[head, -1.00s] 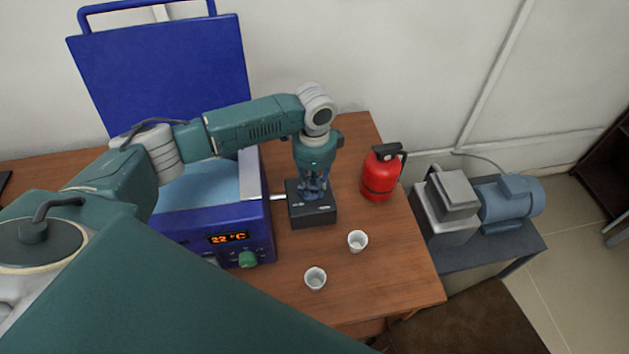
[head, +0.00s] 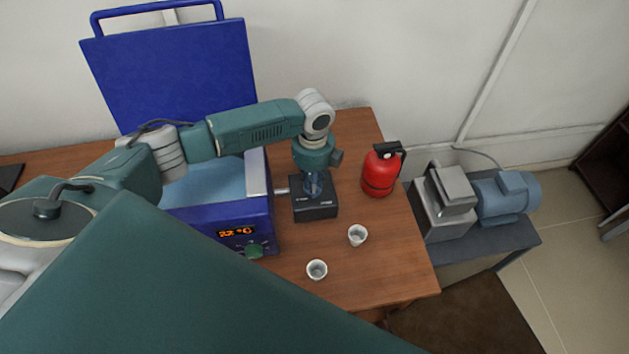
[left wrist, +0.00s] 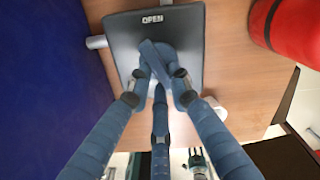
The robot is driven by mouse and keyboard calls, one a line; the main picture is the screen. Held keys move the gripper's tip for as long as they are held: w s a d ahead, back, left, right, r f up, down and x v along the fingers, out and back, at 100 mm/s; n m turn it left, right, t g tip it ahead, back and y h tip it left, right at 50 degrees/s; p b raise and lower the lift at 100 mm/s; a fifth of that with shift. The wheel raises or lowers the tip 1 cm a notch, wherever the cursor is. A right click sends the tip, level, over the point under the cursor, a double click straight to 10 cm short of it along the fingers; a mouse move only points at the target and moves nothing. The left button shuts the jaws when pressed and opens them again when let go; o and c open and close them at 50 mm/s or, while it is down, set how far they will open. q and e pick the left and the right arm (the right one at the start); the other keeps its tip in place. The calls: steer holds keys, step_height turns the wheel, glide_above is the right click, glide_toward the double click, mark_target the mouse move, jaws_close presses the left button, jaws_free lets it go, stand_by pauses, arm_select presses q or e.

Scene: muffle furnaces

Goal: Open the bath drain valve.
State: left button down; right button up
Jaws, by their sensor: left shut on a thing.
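The blue water bath (head: 222,215) stands on the wooden table with its lid (head: 175,70) up. A short pipe joins its right side to a dark valve box (head: 316,211). In the left wrist view the box (left wrist: 122,42) bears the word OPEN near its far edge. A blue valve handle (left wrist: 152,56) lies on top, slanting across the box. My left gripper (head: 316,188) points down over the box. In the left wrist view its fingers (left wrist: 162,88) are closed around the handle, hiding part of it. My right gripper is not seen.
A red extinguisher-like canister (head: 381,174) stands to the right of the box. Two small white cups (head: 358,235) (head: 317,270) stand in front. A pump with a motor (head: 500,195) stands on a lower stand at right. The table's front right is mostly clear.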

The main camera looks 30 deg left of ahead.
arm_select(q)
steer(key=m, duration=0.4)
steer(key=shift+s+a+m, duration=0.1)
steer(key=shift+a+m, duration=0.1)
steer(key=shift+m, duration=0.1)
stand_by(0.3)
steer(key=c, duration=1.6)
jaws_free()
steer(key=shift+o, duration=0.2)
steer(key=shift+r, duration=0.1)
step_height(320, 180, up, 12)
